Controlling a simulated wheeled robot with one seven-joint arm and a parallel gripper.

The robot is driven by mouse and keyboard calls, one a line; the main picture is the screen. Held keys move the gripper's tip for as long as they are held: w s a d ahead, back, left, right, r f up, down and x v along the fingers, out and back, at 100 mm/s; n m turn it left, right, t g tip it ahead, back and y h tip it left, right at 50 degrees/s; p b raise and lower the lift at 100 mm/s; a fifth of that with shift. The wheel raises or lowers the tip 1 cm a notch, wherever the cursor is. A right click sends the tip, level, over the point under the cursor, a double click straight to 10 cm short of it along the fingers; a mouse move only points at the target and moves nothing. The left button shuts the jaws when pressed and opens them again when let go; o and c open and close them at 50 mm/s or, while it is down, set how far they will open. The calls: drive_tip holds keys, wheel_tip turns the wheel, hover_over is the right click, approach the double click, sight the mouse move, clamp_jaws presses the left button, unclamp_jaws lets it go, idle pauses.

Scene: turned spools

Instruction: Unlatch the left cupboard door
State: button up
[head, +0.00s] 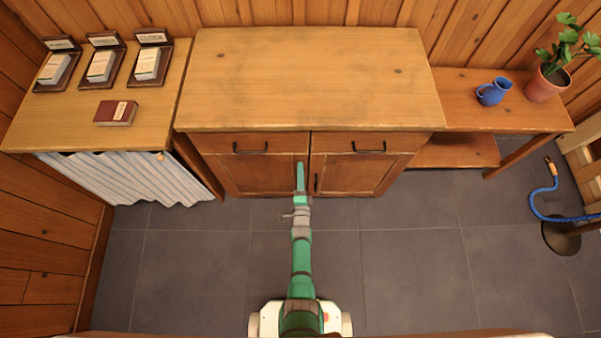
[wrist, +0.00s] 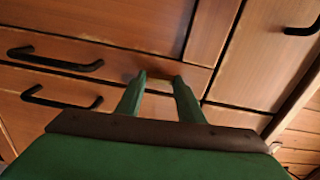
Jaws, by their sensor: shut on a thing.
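The left cupboard door (head: 245,178) is a shut brown panel below the left drawer, in line with the closed right door (head: 360,176). My gripper (head: 300,167) reaches the cupboard front near the seam between the doors. My gripper hides the latch in the head view.
Two shut drawers with dark handles, left (head: 250,149) and right (head: 368,149), sit above the doors. A curtained side table (head: 60,130) stands left and a low shelf (head: 520,118) right. The tiled floor (head: 410,260) before the doors is clear except for my arm.

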drive_tip(key=shift+m, duration=0.5)
drive_tip(key=o, duration=1.1)
drive_tip(key=shift+c, duration=0.2)
drive_tip(key=shift+s, duration=0.15)
drive_tip(key=s, duration=1)
drive_tip(key=shift+s, duration=0.3)
